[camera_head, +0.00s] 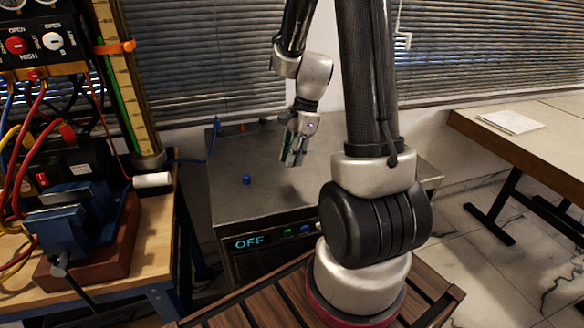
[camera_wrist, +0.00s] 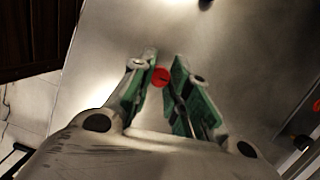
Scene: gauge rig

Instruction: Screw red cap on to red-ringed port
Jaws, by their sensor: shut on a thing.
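My gripper (camera_head: 293,150) hangs above the metal top of the low box in the head view. In the wrist view my gripper (camera_wrist: 160,79) has its green-padded fingers closed on the red cap (camera_wrist: 161,77), a small round red piece at the fingertips. The cap cannot be made out in the head view. I cannot identify the red-ringed port with certainty.
A small blue piece (camera_head: 246,180) stands on the metal box top (camera_head: 225,208), whose display reads OFF. The gauge rig with hoses, a blue vise (camera_head: 70,215) and a white cylinder (camera_head: 152,180) crowd the left bench. A table (camera_head: 560,135) stands right.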

